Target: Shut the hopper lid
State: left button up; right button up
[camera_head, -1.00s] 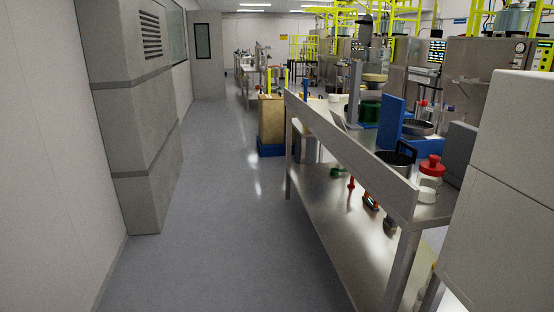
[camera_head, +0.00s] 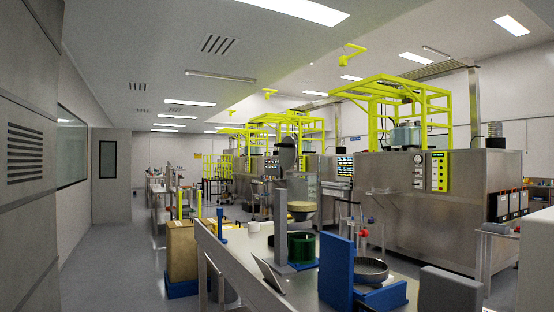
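Neither of my grippers is in view. I cannot make out for sure which thing is the hopper, or whether its lid is open. A dark grey, funnel-like vessel (camera_head: 287,154) stands high on a machine beyond the bench, near the middle of the view. Below it is a round tan-topped part (camera_head: 301,208). Large steel machines (camera_head: 440,205) with yellow frames (camera_head: 395,95) above stand at the right, with a grey-green vessel (camera_head: 404,136) on top of one.
A steel bench (camera_head: 240,262) fills the lower middle, bearing a green cylinder (camera_head: 301,246), a blue stand (camera_head: 337,268) and a round dark pan (camera_head: 367,270). Brown boxes (camera_head: 183,250) stand left of it. A clear floor aisle (camera_head: 105,265) runs along the left wall.

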aim_at(287, 151)
jog(key=i+j+z, duration=0.2)
jog(key=z, duration=0.15)
jog(key=i+j+z, duration=0.3)
jog(key=j+z, duration=0.2)
jog(key=z, duration=0.15)
jog(key=i+j+z, duration=0.1)
jog(key=j, duration=0.35)
jog(key=i+j, duration=0.15)
jog(key=j, duration=0.3)
jog(key=i+j+z, duration=0.15)
jog(key=j, duration=0.3)
jog(key=i+j+z, duration=0.1)
jog(key=j, duration=0.35)
